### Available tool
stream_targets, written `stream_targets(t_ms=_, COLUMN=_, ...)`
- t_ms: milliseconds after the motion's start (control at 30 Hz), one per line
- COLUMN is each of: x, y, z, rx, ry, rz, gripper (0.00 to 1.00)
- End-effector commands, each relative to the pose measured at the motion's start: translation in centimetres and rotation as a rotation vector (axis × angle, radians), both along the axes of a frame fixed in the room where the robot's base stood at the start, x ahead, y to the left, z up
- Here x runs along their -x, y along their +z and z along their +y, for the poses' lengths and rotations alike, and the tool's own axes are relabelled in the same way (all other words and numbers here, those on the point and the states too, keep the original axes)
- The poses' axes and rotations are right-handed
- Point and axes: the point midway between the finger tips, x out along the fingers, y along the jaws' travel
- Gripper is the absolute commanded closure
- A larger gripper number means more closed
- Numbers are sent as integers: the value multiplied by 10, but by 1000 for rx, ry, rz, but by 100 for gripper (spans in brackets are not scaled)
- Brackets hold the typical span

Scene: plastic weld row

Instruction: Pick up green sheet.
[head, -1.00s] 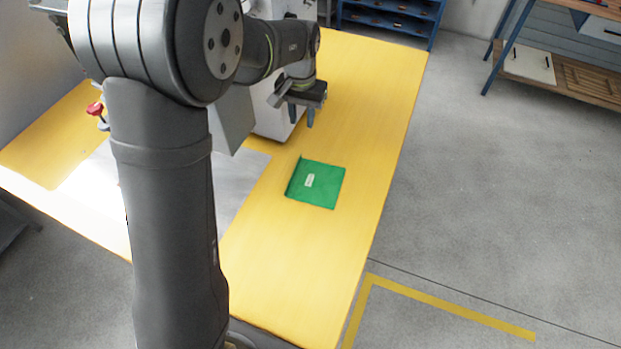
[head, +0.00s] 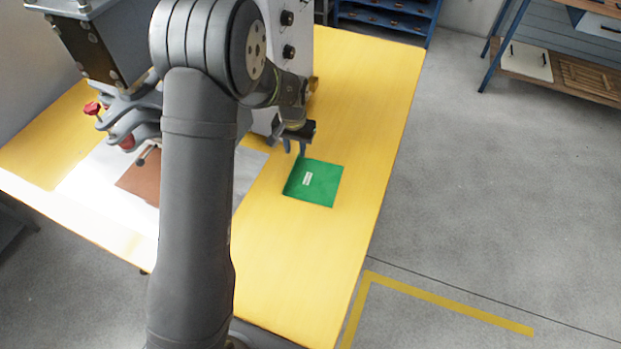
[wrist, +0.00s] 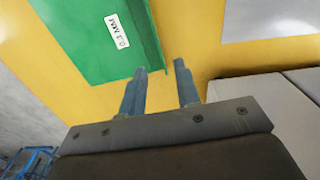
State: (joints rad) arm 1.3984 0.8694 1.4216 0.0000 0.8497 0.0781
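The green sheet (head: 318,186) lies flat on the yellow table, with a small white label on it. In the wrist view the green sheet (wrist: 88,52) shows at the upper left, its label reading 0.2 MM, with a raised or folded edge on its right side. My gripper (head: 302,154) is just beyond the sheet's far left corner in the head view.
The yellow table (head: 375,80) is clear right of and in front of the sheet. A grey welding machine (head: 292,40) stands behind my gripper. A brown sheet (head: 140,180) lies on the pale metal plate (head: 95,190) at left, partly hidden by my arm.

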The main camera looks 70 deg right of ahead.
Motion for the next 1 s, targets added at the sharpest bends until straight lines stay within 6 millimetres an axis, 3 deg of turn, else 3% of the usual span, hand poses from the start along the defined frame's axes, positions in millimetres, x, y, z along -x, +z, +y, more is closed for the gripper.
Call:
stream_targets(t_ms=300, x=-1, y=-44, z=-2, rx=-3, ry=0, rz=0, gripper=70)
stream_targets(t_ms=533, x=-2, y=-47, z=-2, rx=0, ry=0, rz=0, gripper=70)
stream_targets(t_ms=567, x=-2, y=-47, z=-2, rx=0, ry=0, rz=0, gripper=72)
stream_targets(t_ms=700, x=-2, y=-47, z=-2, rx=0, ry=0, rz=0, gripper=100)
stream_targets(t_ms=1000, x=-2, y=-47, z=-2, rx=-1, ry=0, rz=0, gripper=100)
